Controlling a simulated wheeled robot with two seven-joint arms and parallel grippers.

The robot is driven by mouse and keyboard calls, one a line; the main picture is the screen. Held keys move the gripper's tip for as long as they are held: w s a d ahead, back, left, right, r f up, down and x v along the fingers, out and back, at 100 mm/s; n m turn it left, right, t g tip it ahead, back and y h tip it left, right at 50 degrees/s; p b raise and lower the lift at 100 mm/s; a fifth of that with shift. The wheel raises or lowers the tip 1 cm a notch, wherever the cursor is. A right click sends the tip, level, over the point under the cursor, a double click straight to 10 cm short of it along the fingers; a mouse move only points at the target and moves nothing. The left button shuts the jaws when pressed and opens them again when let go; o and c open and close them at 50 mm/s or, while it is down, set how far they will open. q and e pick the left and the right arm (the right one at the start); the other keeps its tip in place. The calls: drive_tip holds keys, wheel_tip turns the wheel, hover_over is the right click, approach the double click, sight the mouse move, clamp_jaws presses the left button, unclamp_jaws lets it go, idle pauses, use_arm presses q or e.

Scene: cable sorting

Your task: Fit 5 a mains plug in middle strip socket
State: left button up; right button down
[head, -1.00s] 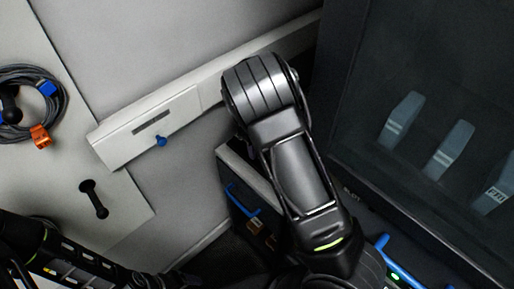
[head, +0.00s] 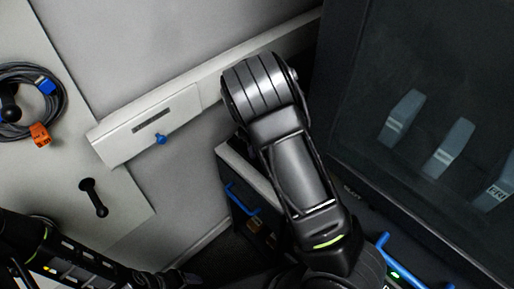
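A coiled dark cable (head: 61,103) hangs at the left on a pale panel, with a blue plug (head: 46,86) and an orange plug (head: 40,134) on it. I cannot tell which of these, if any, is the mains plug. A white strip (head: 188,108) runs along the wall, with a dark slot (head: 153,123) and a blue knob (head: 160,139) on its left part. No socket can be made out on it. My arm hides part of the strip. My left arm enters at the lower left. Neither gripper's fingertips can be seen.
A black peg (head: 93,197) sticks out of the pale panel below the coil. A dark cabinet with several grey-blue tabs (head: 449,148) stands at the right. A dark box with a blue handle (head: 242,198) is below the strip, close to my arm. The wall above the strip is clear.

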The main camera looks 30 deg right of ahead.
drive_tip(key=c, duration=1)
unclamp_jaws()
drive_tip(key=shift+o, duration=0.4)
drive_tip(key=o, duration=0.4)
drive_tip(key=shift+r, duration=0.2)
drive_tip(key=shift+r+p, duration=0.35)
drive_tip(key=shift+r, duration=3)
drive_tip(key=shift+a+f, duration=0.1)
